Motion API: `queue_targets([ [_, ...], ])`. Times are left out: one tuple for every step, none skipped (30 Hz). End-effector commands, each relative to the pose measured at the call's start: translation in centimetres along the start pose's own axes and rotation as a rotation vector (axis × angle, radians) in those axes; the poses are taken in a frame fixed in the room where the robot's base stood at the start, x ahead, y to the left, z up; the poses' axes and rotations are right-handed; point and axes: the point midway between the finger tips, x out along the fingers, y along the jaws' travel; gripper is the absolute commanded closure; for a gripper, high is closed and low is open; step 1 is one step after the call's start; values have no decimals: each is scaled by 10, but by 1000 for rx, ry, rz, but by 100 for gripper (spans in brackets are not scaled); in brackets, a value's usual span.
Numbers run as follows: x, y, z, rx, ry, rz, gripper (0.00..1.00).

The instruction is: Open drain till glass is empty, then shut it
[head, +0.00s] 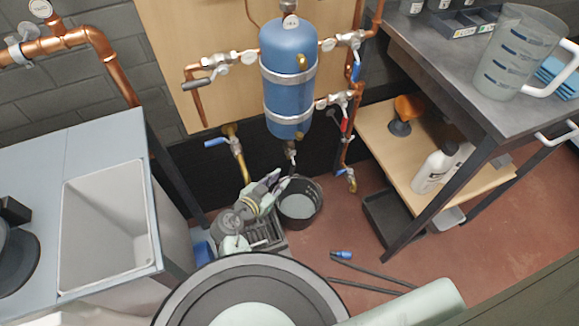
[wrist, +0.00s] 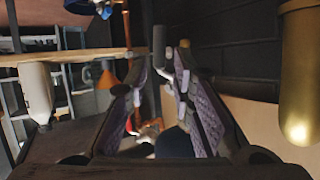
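A blue vessel (head: 288,85) hangs upright on a wooden board, held by metal bands. A small metal drain valve (head: 291,152) sits under its bottom end; its handle position is too small to read. A black bucket (head: 300,205) stands on the floor below. My gripper (head: 279,182) is just below the drain valve, near the bucket's rim. In the wrist view, my gripper (wrist: 163,82) has its purple-padded fingers apart. A dark grey handle-like piece (wrist: 159,45) shows beyond the fingertips; I cannot tell whether it is the drain's handle. I cannot make out a glass or its level.
Copper pipes with valves flank the vessel, including a blue-handled valve (head: 216,143) at left. A sink unit (head: 105,225) stands left. A grey workbench (head: 440,60) with a clear jug (head: 515,55) stands right. A black hose (head: 370,271) lies on the floor.

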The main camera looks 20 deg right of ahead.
Motion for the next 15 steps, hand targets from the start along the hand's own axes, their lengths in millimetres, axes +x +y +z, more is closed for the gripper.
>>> queue_targets([
  [10,0,-3,1,0,3,78],
  [16,0,-3,0,1,3,78],
  [24,0,-3,0,1,5,78],
  [30,1,-3,1,1,4,78],
  [36,1,-3,1,-1,5,78],
  [44,0,-3,1,0,3,78],
  [49,0,-3,2,0,3,78],
  [54,1,-2,2,-1,4,78],
  [61,1,-3,3,-1,4,78],
  [65,1,-2,3,-1,4,78],
  [69,0,-2,2,-1,4,78],
  [73,0,-1,2,-1,2,78],
  [76,0,-1,2,-1,2,78],
  [79,0,-1,2,-1,2,78],
  [81,0,0,2,-2,2,78],
])
